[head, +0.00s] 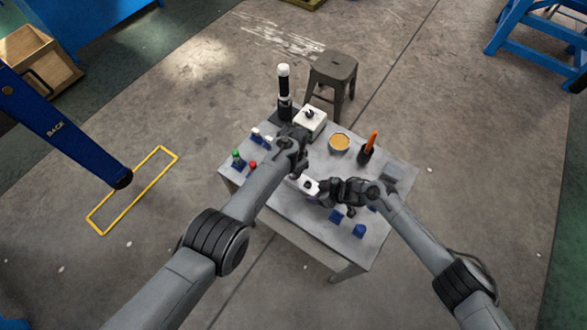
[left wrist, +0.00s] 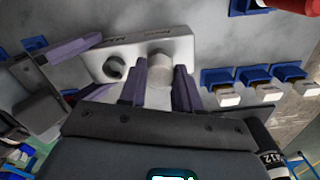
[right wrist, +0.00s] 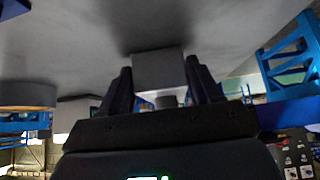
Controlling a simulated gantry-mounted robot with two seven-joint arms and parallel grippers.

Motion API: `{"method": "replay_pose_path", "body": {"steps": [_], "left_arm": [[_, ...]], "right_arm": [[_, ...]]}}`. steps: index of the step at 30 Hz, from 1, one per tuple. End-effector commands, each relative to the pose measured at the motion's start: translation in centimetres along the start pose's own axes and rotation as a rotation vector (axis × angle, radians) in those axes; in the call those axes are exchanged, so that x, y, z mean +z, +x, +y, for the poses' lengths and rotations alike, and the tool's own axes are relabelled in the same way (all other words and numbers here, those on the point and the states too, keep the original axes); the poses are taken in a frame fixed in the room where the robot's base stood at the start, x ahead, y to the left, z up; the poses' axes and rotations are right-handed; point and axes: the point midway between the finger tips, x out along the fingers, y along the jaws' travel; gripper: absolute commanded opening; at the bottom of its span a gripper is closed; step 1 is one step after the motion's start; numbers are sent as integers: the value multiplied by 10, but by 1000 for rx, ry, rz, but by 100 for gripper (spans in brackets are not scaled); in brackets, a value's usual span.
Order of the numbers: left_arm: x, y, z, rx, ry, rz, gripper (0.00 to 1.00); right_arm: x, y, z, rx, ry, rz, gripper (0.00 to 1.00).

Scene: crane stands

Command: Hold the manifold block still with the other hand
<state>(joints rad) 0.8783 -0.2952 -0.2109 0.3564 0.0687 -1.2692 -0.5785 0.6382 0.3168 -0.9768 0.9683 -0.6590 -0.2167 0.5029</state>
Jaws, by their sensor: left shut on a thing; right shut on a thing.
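The manifold block is a pale block with a dark round port; it shows in the head view (head: 306,186) near the table's middle and in the left wrist view (left wrist: 120,52). My left gripper (head: 296,172) is over its left part. In the left wrist view the left fingers (left wrist: 161,85) are shut on a pale round fitting (left wrist: 160,62) at the block. My right gripper (head: 325,187) comes from the right. Its fingers (right wrist: 160,85) are shut on the block's end, which shows grey (right wrist: 158,68) in the right wrist view. The gripped faces are partly hidden.
On the grey table (head: 290,212) stand a white box (head: 311,120), a tin with an orange top (head: 339,142), an orange-handled tool (head: 371,140) and a black-and-white bottle (head: 283,82). Small blue holders (head: 358,231) sit near the edges. A stool (head: 333,68) stands behind.

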Motion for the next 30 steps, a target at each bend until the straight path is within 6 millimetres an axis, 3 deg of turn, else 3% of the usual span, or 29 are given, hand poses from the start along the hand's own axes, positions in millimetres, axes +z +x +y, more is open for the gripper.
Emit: {"method": "replay_pose_path", "body": {"steps": [4,14,22,30], "left_arm": [[0,0,-1,-1,115,0,0],[0,0,-1,-1,151,0,0],[0,-1,-1,-2,512,-1,0],[0,0,0,0,573,0,0]], "right_arm": [[0,0,0,-1,-1,0,22],[0,0,0,-1,-1,0,22],[0,0,0,-1,-1,0,22],[0,0,0,-1,-1,0,22]]}}
